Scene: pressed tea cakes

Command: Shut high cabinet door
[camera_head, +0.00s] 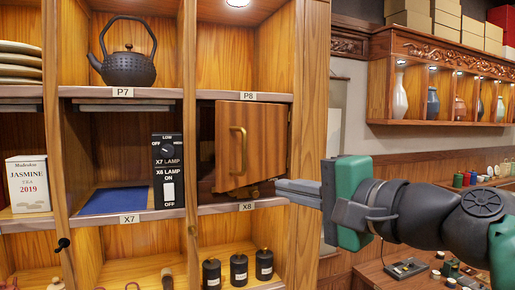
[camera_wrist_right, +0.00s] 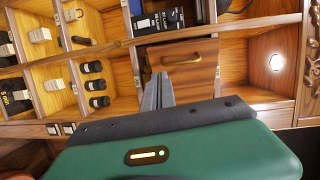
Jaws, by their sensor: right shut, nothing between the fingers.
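The small wooden cabinet door (camera_head: 237,165) with a brass handle (camera_head: 236,150) is in the compartment between the P8 and X8 labels. It looks ajar, with a dark gap along its left side. The door (camera_wrist_right: 200,75) and its handle (camera_wrist_right: 182,58) also show in the right wrist view. My right gripper (camera_head: 282,188) comes in from the right, its shut, empty fingers at the door's lower right corner. In the right wrist view the fingertips (camera_wrist_right: 160,82) overlap the door; contact cannot be told. My left gripper is not in view.
A switch panel (camera_head: 167,170) and a blue mat (camera_head: 112,200) are in the compartment to the left. A dark teapot (camera_head: 128,66) stands above. Black canisters (camera_head: 238,268) stand on the shelf below. A wooden post (camera_head: 312,120) borders the compartment on the right.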

